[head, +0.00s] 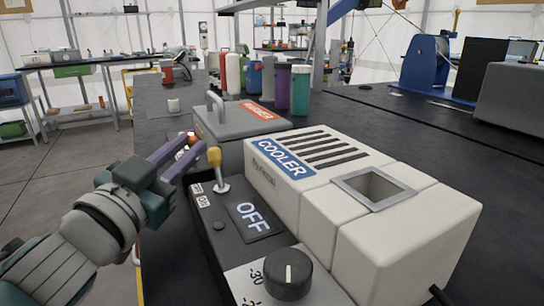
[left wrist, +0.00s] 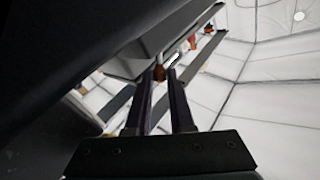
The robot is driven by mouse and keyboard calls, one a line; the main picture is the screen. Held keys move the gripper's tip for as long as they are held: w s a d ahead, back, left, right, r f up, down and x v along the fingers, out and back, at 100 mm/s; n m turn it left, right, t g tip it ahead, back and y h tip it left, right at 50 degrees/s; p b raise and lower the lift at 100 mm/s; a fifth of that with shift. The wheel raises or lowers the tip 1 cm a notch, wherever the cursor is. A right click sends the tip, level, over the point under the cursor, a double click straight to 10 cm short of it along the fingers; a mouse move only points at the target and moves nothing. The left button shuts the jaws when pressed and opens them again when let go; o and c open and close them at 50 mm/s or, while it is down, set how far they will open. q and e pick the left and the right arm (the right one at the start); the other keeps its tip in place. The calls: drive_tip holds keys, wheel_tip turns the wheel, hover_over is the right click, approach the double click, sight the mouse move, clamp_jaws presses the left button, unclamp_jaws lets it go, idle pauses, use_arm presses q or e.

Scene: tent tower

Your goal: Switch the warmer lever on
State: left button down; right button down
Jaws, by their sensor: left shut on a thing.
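The warmer is a grey box with a handle and an orange label (head: 258,111), behind the white cooler (head: 345,178). My left gripper (head: 196,144) is at the warmer's left side, just beyond the cooler's yellow-knobbed lever (head: 214,157). Its purple fingers are closed around a small orange-brown knob, the warmer lever (left wrist: 158,73), seen between the fingertips in the left wrist view. The lever's shaft and position are mostly hidden by the fingers. The left gripper also shows in the left wrist view (left wrist: 160,80). My right gripper is not in view.
The cooler's panel has a display reading OFF (head: 252,217) and a black dial (head: 288,273) close by. Several bottles (head: 300,90) stand behind the warmer.

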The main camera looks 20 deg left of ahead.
use_arm(q)
drive_tip(key=c, duration=0.8)
unclamp_jaws()
drive_tip(key=shift+s, duration=0.1)
drive_tip(key=s, duration=0.6)
drive_tip(key=s+d+f, duration=0.1)
drive_tip(key=s, duration=0.2)
drive_tip(key=shift+s+f, duration=0.1)
drive_tip(key=shift+s, duration=0.25)
